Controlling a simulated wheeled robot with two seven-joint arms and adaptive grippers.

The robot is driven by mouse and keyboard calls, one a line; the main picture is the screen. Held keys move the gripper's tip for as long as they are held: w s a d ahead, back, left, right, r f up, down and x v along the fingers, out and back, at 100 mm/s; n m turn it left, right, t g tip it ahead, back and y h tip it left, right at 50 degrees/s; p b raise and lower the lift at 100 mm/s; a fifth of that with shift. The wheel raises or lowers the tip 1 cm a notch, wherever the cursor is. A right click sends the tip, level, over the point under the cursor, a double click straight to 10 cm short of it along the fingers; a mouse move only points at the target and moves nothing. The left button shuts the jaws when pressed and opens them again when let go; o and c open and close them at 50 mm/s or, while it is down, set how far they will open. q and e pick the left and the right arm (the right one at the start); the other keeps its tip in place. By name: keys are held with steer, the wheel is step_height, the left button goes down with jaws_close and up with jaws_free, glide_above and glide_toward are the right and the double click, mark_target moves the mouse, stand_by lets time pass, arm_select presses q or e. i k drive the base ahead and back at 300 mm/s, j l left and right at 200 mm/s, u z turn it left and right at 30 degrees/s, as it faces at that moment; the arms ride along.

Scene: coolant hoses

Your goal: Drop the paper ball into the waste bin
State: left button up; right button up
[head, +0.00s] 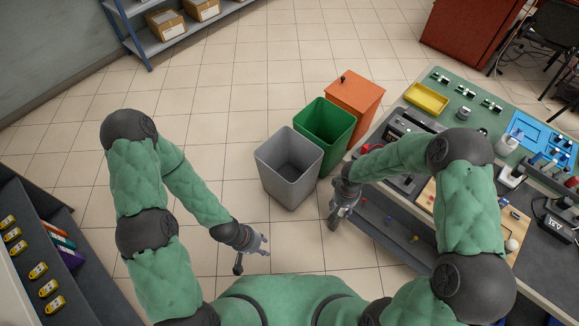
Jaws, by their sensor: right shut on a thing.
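A grey open-topped bin (288,178) stands on the tiled floor in the middle of the head view, and looks empty. My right gripper (335,221) hangs just right of the grey bin, outside its rim and beside the workbench edge. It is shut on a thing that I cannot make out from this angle. I cannot clearly identify the paper ball; a small pale round thing (511,244) lies on the bench at the right. My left gripper (254,258) is below and left of the grey bin, its fingers apart and empty.
A green open bin (325,124) and an orange lidded bin (356,95) stand behind the grey one. The workbench (540,287) on the right carries tools and a yellow tray (427,98). A dark shelf (85,280) is at left. The floor left of the bins is clear.

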mark_target(299, 176)
steer(key=i+j+z, duration=0.1)
steer(key=i+j, duration=0.15)
steer(key=i+j+z, duration=0.15)
steer(key=j, duration=0.3)
steer(key=i+j+z, duration=0.1)
steer(key=i+j, duration=0.15)
steer(key=j, duration=0.15)
steer(key=i+j+z, duration=0.15)
steer(key=j, duration=0.25)
steer(key=i+j+z, duration=0.1)
steer(key=j, duration=0.3)
steer(key=i+j+z, duration=0.1)
steer(key=j, duration=0.35)
steer(key=i+j+z, duration=0.15)
steer(key=j, duration=0.3)
steer(key=i+j+z, duration=0.1)
steer(key=j, duration=0.35)
steer(key=i, duration=0.1)
